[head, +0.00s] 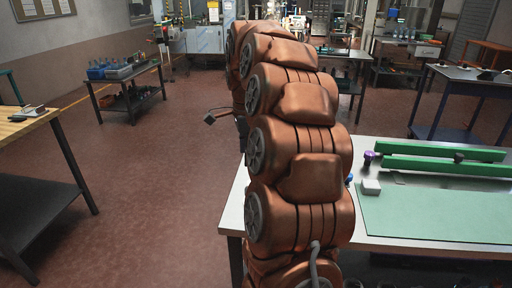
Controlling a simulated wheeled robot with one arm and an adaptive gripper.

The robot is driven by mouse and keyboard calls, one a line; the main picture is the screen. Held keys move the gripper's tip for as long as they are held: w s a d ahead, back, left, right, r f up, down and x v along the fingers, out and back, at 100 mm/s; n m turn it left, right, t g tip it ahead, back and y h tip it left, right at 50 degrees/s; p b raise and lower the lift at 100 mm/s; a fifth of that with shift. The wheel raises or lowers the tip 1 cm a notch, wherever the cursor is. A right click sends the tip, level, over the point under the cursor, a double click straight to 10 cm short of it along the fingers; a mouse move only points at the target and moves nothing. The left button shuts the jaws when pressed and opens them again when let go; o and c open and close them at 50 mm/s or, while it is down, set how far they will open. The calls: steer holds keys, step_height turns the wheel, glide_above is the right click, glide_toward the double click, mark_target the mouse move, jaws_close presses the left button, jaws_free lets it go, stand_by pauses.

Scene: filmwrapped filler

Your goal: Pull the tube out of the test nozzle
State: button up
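I cannot make out the tube or the test nozzle in the head view. My copper-coloured arm fills the middle of the picture and stretches away toward the machines at the back.
A white-topped table (405,242) with a green mat (440,214) and green bars (440,167) is close on the right. A wooden-topped bench (25,122) is at left. A dark cart (128,75) with bottles stands farther back. The red floor (150,190) between them is clear.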

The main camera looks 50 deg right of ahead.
steer(key=d+m, duration=0.2)
steer(key=d, duration=0.1)
steer(key=shift+d+f, duration=0.1)
steer(key=shift+d, duration=0.15)
steer(key=shift+f+p, duration=1.05)
steer(key=shift+f, duration=2.75)
jaws_close()
